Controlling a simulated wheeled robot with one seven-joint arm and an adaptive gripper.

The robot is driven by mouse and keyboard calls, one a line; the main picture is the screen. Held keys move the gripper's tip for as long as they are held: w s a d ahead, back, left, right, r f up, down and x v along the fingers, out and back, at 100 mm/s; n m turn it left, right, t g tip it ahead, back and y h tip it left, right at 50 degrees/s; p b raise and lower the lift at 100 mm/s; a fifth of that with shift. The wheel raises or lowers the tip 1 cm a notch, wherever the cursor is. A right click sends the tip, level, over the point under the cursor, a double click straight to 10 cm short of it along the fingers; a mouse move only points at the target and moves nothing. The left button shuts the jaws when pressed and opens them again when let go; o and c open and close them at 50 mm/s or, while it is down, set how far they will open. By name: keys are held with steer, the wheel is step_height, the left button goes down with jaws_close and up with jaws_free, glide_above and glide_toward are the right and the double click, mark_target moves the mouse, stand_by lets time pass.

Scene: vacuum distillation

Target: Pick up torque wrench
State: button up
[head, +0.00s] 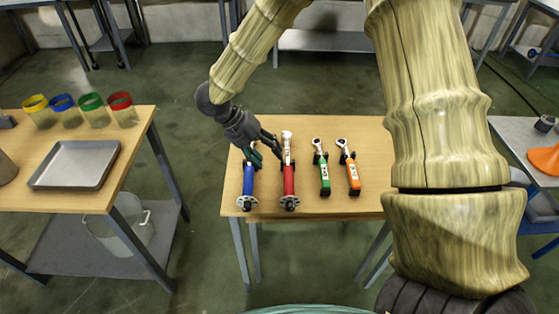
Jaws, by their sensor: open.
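Several wrench-like tools lie in a row on the wooden table: a blue-handled one (248,184), a red-handled one (289,181), a green-handled one (324,176) and an orange-handled one (353,176). The frame does not show clearly which is the torque wrench. The two left tools are longer, with round ends toward the near edge. My gripper (267,152) is open and points down at the far ends of the blue and red tools. Its fingers partly cover the blue tool's far end. Contact with either tool cannot be told.
The wooden table (370,131) has bare room at its back. My arm hides its right part. A left table (20,198) holds a metal tray (75,165) and several jars with coloured rims (92,108). A clear bucket (120,228) stands below it. An orange cone-like object (546,158) is at right.

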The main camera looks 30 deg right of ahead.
mark_target(286, 171)
steer(key=s, duration=0.1)
steer(key=s+d+f, duration=0.2)
steer(key=shift+s+d, duration=0.1)
steer(key=shift+s, duration=0.25)
steer(key=shift+w+d+f+p, duration=0.1)
steer(key=shift+w+f+p, duration=0.25)
steer(key=shift+w+f, duration=0.65)
steer(key=s+d+f, duration=0.1)
steer(key=s+d+f+p, duration=0.1)
steer(key=shift+d+f, duration=0.15)
steer(key=shift+f, duration=0.15)
steer(key=shift+w+f, duration=0.25)
steer(key=shift+f, duration=0.25)
steer(key=shift+s+d+r, duration=0.1)
steer(key=shift+s+r, duration=0.05)
steer(key=shift+s, duration=0.1)
steer(key=shift+c, duration=1)
steer(key=shift+w, duration=0.1)
jaws_close()
